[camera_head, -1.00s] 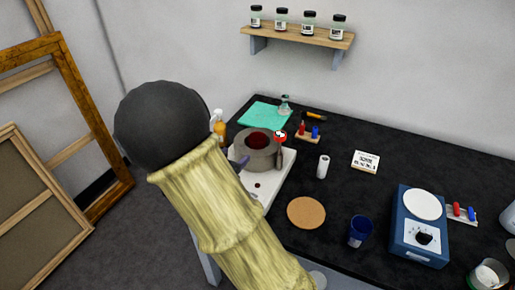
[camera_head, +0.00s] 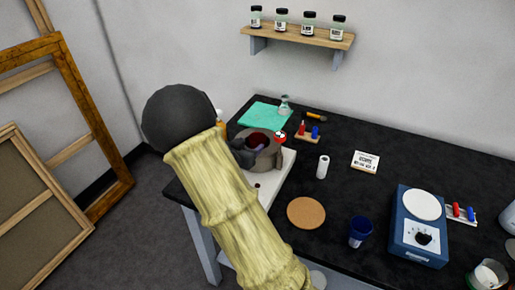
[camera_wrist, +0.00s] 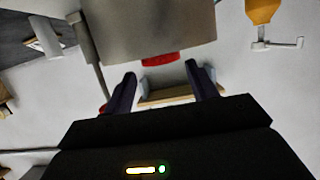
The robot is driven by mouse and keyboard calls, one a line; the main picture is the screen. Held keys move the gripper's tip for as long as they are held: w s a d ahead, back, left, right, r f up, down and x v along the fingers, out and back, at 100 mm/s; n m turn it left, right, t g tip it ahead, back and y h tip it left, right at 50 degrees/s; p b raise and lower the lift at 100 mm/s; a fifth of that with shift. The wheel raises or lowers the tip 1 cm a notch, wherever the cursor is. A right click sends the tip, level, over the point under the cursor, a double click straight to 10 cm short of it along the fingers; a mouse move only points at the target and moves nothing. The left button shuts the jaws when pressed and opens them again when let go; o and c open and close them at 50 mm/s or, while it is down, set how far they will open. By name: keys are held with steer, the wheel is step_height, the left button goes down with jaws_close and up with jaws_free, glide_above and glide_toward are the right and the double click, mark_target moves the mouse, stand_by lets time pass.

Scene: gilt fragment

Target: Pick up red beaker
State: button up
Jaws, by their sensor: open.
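A dark red beaker (camera_head: 258,140) appears to sit inside a round grey pot (camera_head: 270,159), with only its inside showing from above. My gripper (camera_head: 244,152) is at the pot's left side in the head view, partly hidden by my arm. In the wrist view my gripper (camera_wrist: 161,86) is open, its two dark fingers apart. The grey pot (camera_wrist: 150,25) fills the top there, with a red piece at its edge; I cannot tell whether that is the beaker. Nothing shows held between the fingers.
An orange bottle (camera_head: 220,117) stands close behind my gripper; it also shows in the wrist view (camera_wrist: 262,10). A red-and-white item (camera_head: 280,135) is at the pot's right rim.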

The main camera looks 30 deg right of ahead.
mark_target(260, 136)
steer(key=x, duration=0.5)
steer(key=shift+f+p, duration=0.2)
steer(key=shift+p, duration=0.2)
steer(key=shift+a, duration=0.1)
steer(key=c, duration=0.7)
steer(key=shift+r, duration=0.2)
steer(key=shift+c, duration=0.2)
step_height(260, 136, up, 10)
steer(key=shift+f, duration=0.25)
stand_by(0.8)
